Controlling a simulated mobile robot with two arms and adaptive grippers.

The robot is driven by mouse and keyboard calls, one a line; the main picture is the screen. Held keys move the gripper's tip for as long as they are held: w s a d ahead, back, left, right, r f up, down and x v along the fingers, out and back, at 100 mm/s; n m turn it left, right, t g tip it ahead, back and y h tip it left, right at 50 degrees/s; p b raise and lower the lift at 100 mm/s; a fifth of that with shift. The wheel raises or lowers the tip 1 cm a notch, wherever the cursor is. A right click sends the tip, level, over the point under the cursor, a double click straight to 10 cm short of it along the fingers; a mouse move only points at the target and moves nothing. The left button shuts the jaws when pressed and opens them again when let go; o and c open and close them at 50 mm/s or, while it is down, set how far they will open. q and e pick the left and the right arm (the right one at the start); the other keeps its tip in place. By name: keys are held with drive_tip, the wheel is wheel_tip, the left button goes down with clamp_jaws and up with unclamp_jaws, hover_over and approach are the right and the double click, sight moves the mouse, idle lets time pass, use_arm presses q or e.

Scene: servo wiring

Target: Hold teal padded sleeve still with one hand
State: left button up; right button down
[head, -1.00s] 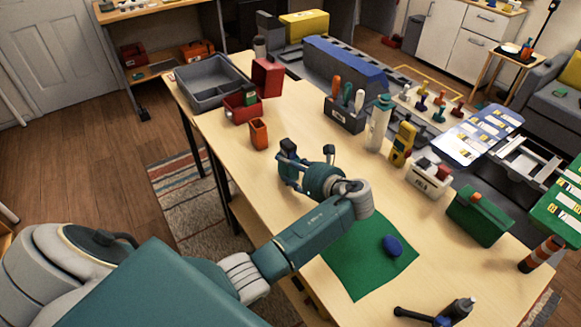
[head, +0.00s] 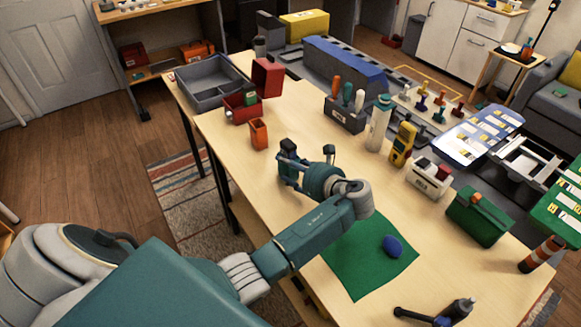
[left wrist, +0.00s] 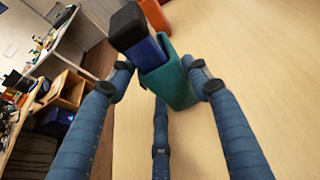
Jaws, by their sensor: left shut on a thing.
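The teal padded sleeve (left wrist: 177,84) stands between my left gripper's fingers (left wrist: 160,72) in the left wrist view. A blue item (left wrist: 150,54) with a black end sticks out of the sleeve's open top; its lower part is hidden inside. The finger pads press on the sleeve from both sides, and a third finger reaches toward it from below. In the head view my left gripper (head: 309,165) is low over the wooden table, left of the green mat; the sleeve is mostly hidden there. My right gripper is not in view.
An orange cup (head: 259,133) and red bin (head: 242,107) stand beyond the gripper. The green mat (head: 352,270) bears a blue oval thing (head: 392,246). A dark tool (head: 437,315) lies at the front. A tool holder (head: 344,117) and white bottle (head: 379,125) stand at the back.

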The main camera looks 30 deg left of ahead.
use_arm(q)
drive_tip(key=o, duration=1.2)
